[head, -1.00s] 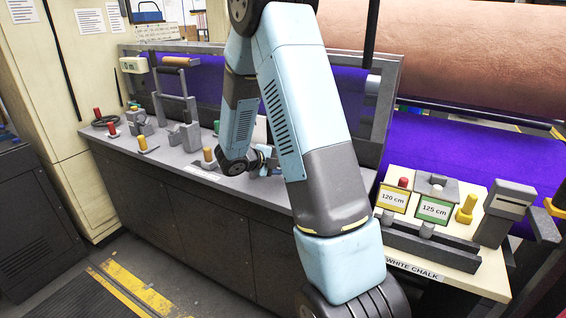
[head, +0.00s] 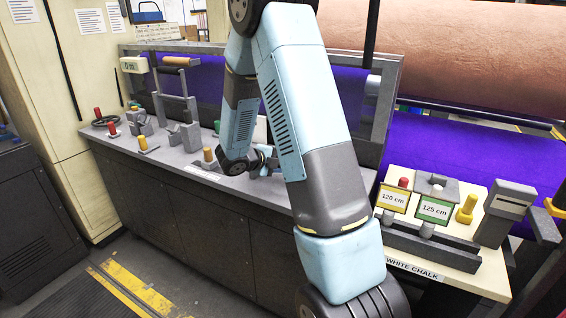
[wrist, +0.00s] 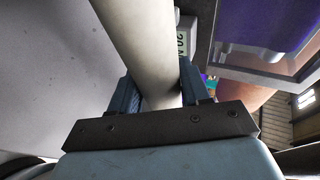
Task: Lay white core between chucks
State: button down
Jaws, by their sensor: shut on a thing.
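The white core (wrist: 140,40) is a smooth pale tube. In the wrist view it runs from the top edge down between my fingers. My gripper (wrist: 158,92) is shut on it, with a dark blue finger on each side. In the head view my gripper (head: 266,161) is low over the grey bench, partly behind my own arm, and I cannot make out the core there. Grey metal fittings (head: 187,136) stand on the bench to the left of my gripper. I cannot tell for certain which parts are the chucks.
At right, a cream table (head: 460,270) holds the 120 cm (head: 392,198) and 125 cm (head: 434,210) signs.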

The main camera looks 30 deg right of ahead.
jog(key=shift+r, duration=1.8)
dwell(1.4)
jog(key=shift+r, duration=1.7)
jog(key=shift+s, duration=0.1)
